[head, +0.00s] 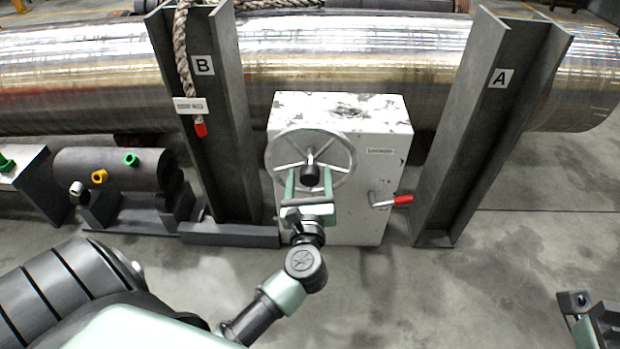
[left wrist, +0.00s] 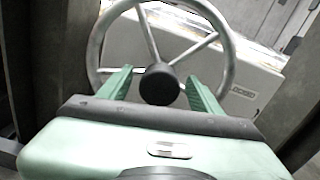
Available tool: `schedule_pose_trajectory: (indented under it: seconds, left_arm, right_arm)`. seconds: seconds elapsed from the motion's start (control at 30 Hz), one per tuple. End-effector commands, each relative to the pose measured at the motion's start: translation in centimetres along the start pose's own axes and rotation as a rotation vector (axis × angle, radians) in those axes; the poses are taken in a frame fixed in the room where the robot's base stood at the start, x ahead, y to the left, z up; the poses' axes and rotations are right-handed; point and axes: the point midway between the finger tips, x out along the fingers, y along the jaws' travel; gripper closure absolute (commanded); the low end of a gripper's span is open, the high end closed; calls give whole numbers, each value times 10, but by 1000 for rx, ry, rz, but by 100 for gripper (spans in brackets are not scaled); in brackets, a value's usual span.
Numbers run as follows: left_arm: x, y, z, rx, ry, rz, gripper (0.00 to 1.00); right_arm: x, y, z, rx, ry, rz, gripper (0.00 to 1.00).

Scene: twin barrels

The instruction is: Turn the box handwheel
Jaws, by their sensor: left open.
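The box handwheel (head: 310,155) is a grey metal wheel with spokes on the front of a worn white box (head: 365,112). A black round knob (head: 310,175) sticks out from it towards me. My left gripper (head: 309,180) is open in front of the wheel, one green finger on each side of the knob. In the left wrist view the knob (left wrist: 160,84) shows between the fingertips, with the handwheel (left wrist: 226,48) behind. Whether the fingers touch the knob I cannot tell. Part of my right gripper (head: 574,304) shows at the lower right edge, its jaw opening unclear.
A lever with a red grip (head: 402,200) sticks out at the box's right. Steel posts marked B (head: 225,130) and A (head: 470,130) flank the box. A large pipe (head: 60,75) lies behind. A rope (head: 181,50) with a red end hangs by B. Floor at right is clear.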

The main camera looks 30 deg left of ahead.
Motion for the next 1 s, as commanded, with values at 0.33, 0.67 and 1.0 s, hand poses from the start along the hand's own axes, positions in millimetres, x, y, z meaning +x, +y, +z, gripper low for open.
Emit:
schedule_pose_trajectory:
  seconds: [0.33,0.67,1.0]
  left_arm:
    - [2,0,0,0,1,0,55]
    - [2,0,0,1,1,0,100]
    - [1,-1,2,86,1,1,100]
  right_arm:
    - [0,0,0,0,0,0,100]
    - [0,0,0,0,-1,0,100]
    - [4,1,-2,2,-15,9,100]
